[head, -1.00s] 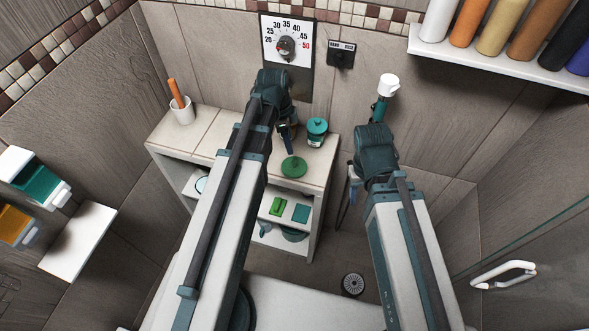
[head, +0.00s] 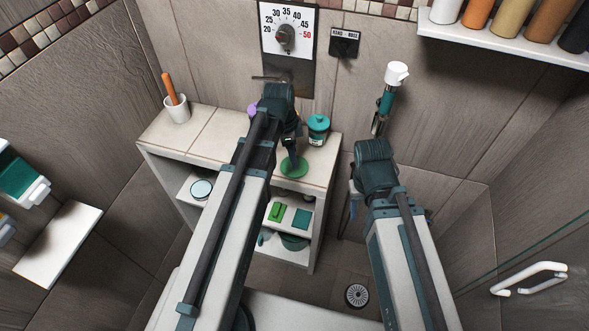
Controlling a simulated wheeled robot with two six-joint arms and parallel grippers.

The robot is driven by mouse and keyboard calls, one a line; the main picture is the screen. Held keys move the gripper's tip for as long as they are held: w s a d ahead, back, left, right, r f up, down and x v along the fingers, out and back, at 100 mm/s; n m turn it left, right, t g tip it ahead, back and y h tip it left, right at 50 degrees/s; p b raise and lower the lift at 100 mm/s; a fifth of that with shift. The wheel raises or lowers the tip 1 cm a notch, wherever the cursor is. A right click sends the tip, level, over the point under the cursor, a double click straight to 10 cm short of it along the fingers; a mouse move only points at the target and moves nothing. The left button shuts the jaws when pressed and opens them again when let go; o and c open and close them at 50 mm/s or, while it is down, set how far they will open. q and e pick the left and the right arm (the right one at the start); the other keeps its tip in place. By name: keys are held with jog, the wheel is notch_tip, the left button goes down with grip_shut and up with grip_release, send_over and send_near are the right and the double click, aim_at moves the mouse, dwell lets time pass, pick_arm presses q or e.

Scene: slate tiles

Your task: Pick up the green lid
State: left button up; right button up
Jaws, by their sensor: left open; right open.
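The green lid (head: 294,167) is a round green disc on the tiled top of the low shelf unit, near its front edge. My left gripper (head: 292,158) points down at the lid with open jaws. Its fingertips overlap the lid in the picture, and I cannot tell whether they touch it. The lid's far part is partly covered by the fingers. My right gripper (head: 354,207) is mostly hidden behind its own wrist, to the right of the shelf unit and apart from the lid.
A jar with a teal lid (head: 318,129) stands just behind the green lid. A white cup (head: 177,109) with an orange stick stands at the far left of the shelf unit (head: 196,127). A purple thing (head: 252,109) shows beside my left wrist. A hand shower (head: 395,75) hangs on the wall.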

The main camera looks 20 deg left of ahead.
pick_arm(q)
jog(key=shift+d+f+b, duration=0.15)
jog(key=shift+f+b, duration=0.3)
jog(key=shift+f, duration=0.5)
pick_arm(e)
jog(key=shift+f, duration=0.9)
pick_arm(q)
jog(key=shift+r, duration=0.1)
jog(key=shift+c, duration=0.4)
grip_shut()
jog(key=shift+r, duration=0.15)
pick_arm(e)
jog(key=shift+r, duration=0.2)
